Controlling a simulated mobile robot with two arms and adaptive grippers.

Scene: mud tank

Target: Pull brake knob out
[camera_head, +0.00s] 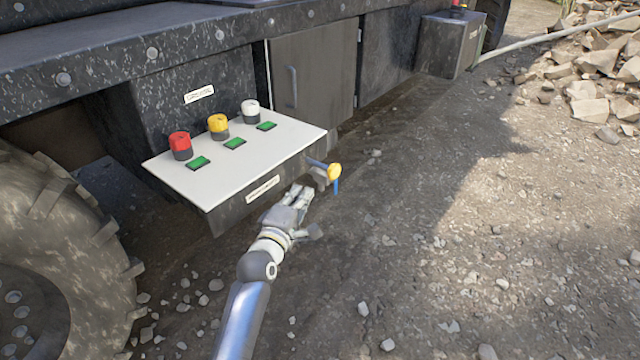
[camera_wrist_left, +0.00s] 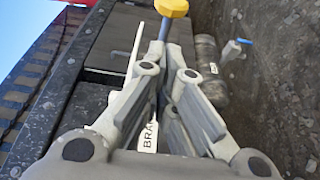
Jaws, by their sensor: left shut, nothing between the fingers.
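The yellow brake knob (camera_head: 334,171) sticks out on a short stem at the right end of the grey control box (camera_head: 225,214). In the left wrist view the yellow knob (camera_wrist_left: 172,8) shows at the top edge, just beyond my fingertips. My left gripper (camera_head: 304,193) is shut and empty, beside the box's front face and a little left of and below the knob. In the left wrist view its fingers (camera_wrist_left: 163,52) are together. A white label (camera_wrist_left: 148,137) reading "BRA" shows partly behind them. My right gripper is in neither view.
Red (camera_head: 180,146), yellow (camera_head: 218,127) and white (camera_head: 250,111) knobs stand on the box's pale top (camera_head: 240,160). A blue valve handle (camera_head: 336,186) shows close below the brake knob. A large tyre (camera_head: 55,240) is at left. Open gravel lies at right.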

